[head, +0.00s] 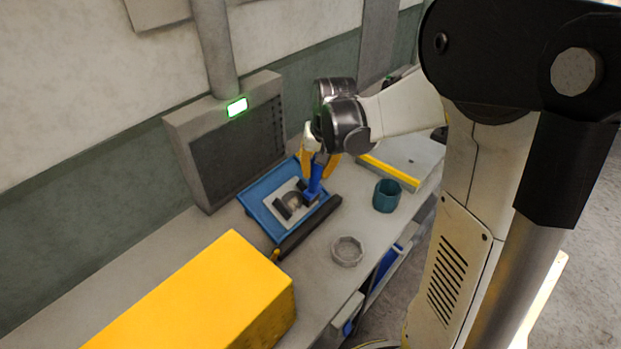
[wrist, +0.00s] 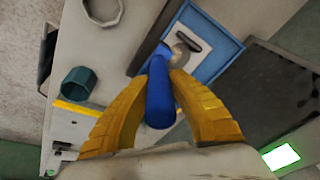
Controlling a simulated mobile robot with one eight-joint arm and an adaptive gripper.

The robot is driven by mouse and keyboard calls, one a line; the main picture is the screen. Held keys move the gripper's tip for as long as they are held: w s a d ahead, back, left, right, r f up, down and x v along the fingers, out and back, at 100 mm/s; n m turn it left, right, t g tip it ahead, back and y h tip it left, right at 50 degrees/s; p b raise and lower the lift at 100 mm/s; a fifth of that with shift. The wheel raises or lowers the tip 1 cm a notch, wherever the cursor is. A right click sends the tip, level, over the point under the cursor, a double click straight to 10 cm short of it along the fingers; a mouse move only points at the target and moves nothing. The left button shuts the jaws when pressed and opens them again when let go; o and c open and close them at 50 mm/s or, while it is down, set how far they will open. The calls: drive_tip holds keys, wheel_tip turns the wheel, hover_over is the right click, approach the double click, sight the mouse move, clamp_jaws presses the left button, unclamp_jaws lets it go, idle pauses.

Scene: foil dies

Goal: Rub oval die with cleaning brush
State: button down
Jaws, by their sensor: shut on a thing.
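My gripper (head: 322,166) has yellow fingers shut on the blue handle of the cleaning brush (head: 315,182). In the wrist view the blue brush handle (wrist: 159,95) stands between the two yellow fingers (wrist: 160,90). The brush is held roughly upright over a blue tray (head: 250,199). In the tray lies a light plate with a grey round-ended piece, seemingly the oval die (head: 293,202). It shows partly in the wrist view (wrist: 182,50), with the brush hiding some of it. I cannot tell whether the bristles touch the die.
A dark bar (head: 308,228) lies along the tray's front edge. A teal cup (head: 386,195) and a grey octagonal dish (head: 347,251) stand on the bench to the right. A large yellow box (head: 200,300) fills the near left. A grey vented unit (head: 230,140) stands behind the tray.

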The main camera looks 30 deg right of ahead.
drive_tip(key=w+a+f+b, duration=0.1)
drive_tip(key=w+f+b, duration=0.2)
drive_tip(key=f, duration=0.3)
drive_tip(key=shift+b, duration=0.8)
drive_tip(key=shift+w+a+f+b, duration=0.25)
drive_tip(key=shift+w+f+b, duration=0.1)
drive_tip(key=shift+f+b, duration=0.3)
idle(1.5)
